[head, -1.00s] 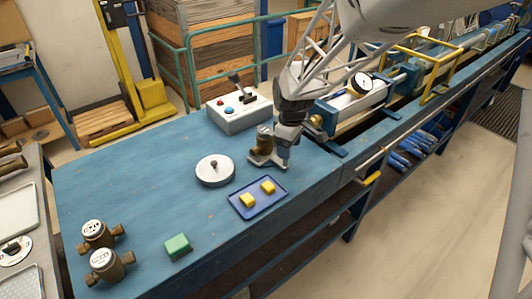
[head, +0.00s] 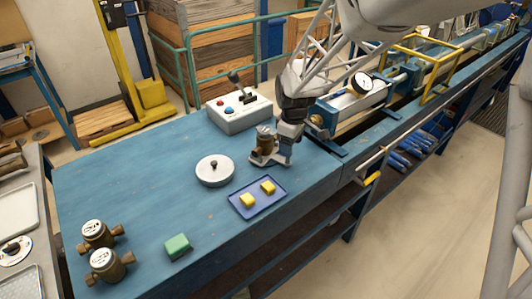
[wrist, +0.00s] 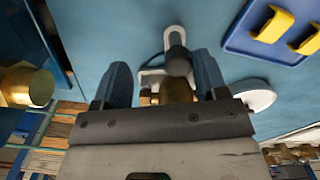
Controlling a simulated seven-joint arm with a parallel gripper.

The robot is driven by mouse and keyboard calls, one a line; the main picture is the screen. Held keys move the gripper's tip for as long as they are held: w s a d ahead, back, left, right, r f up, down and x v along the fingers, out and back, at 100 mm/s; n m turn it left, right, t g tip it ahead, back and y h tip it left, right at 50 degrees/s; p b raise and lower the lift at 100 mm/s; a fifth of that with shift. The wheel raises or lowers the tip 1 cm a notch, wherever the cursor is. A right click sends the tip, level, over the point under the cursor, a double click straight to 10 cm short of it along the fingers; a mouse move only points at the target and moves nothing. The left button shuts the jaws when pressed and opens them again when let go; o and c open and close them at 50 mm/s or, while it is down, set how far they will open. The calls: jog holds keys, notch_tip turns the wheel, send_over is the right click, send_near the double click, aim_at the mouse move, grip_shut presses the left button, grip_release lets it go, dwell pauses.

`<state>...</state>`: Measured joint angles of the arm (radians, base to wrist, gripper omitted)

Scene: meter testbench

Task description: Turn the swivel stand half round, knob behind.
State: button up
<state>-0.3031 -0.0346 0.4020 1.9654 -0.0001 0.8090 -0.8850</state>
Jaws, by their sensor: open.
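The swivel stand looks to be the small light-grey stand (head: 258,160) carrying a brass fitting (head: 265,140). In the wrist view its pale slotted base (wrist: 150,76) shows with a dark, round-ended knob (wrist: 178,58) rising from it. The brass part (wrist: 178,92) is partly hidden behind my gripper's body. My gripper (head: 284,158) is down at the right side of the stand in the head view. In the wrist view my gripper (wrist: 160,82) has its two dark fingers spread, one on each side of the knob and brass part. Whether either finger touches cannot be told.
A round white disc with a small knob (head: 214,172) lies left of the stand. A blue tray (head: 240,208) with yellow blocks is in front. A control box (head: 240,115) stands behind; the bench rig (head: 350,100) is to the right.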

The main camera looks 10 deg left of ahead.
jog(key=shift+w, duration=0.15)
jog(key=shift+w+d, duration=0.1)
jog(key=shift+w, duration=0.65)
jog(key=shift+w+d, duration=0.1)
jog(key=shift+w, duration=0.3)
dwell(0.4)
jog(key=o, duration=0.4)
jog(key=shift+o, duration=0.2)
jog(key=shift+r, duration=0.2)
